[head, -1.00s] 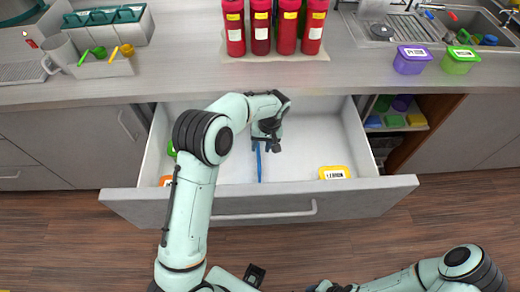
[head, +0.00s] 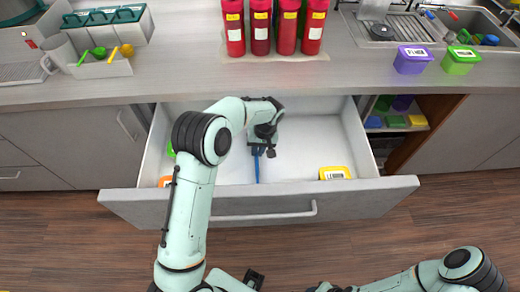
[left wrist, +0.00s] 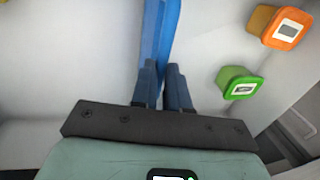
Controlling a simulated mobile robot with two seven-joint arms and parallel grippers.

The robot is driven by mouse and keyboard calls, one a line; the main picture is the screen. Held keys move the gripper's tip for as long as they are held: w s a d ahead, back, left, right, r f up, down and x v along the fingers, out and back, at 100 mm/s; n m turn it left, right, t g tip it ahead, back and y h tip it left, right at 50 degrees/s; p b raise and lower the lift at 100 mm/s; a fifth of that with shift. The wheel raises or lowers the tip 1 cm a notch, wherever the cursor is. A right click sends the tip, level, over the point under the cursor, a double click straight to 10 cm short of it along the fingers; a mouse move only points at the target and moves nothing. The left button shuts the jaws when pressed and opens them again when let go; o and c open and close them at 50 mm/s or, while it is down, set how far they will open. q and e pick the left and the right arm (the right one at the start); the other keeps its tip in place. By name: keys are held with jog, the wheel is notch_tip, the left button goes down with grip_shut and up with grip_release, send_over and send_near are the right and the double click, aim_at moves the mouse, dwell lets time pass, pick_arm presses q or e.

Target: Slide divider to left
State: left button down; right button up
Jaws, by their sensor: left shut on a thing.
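A thin blue divider (head: 257,172) stands in the open drawer (head: 310,110), left of the drawer's middle, running front to back. In the left wrist view the blue divider (left wrist: 158,35) rises from between my fingers. My left gripper (head: 264,150) is in the drawer, its fingers shut on the divider; the fingers show close in the left wrist view (left wrist: 162,85). The arm hides part of the drawer's left side. My right gripper (head: 328,287) is at the bottom edge, partly cut off, and its jaws cannot be made out.
A yellow tub (head: 335,173) labelled lemon sits at the drawer's front right. A green tub (left wrist: 240,84) and an orange tub (left wrist: 280,27) lie on its left side. The floor between divider and left tubs is clear. Red bottles (head: 260,30) stand on the counter above.

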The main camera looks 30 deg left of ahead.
pick_arm(q)
jog(key=s+a+b, duration=0.2)
jog(key=s+a, duration=0.4)
jog(key=a, duration=0.4)
pick_arm(e)
jog(key=s+f, duration=0.1)
jog(key=f, duration=0.2)
jog(key=shift+s+f, duration=0.15)
jog(key=shift+s, duration=0.25)
pick_arm(q)
jog(key=shift+s, duration=0.15)
jog(key=c, duration=1.1)
grip_release()
jog(key=shift+a, duration=0.1)
jog(key=r, duration=0.4)
jog(key=w+d+r, duration=0.1)
jog(key=r, duration=0.3)
jog(key=d+r, duration=0.1)
jog(key=r, duration=0.4)
jog(key=shift+w+d+p, duration=0.15)
jog(key=shift+w+p, duration=0.05)
jog(key=shift+p, duration=0.15)
pick_arm(e)
jog(key=shift+w+r, duration=0.3)
jog(key=shift+r, duration=0.4)
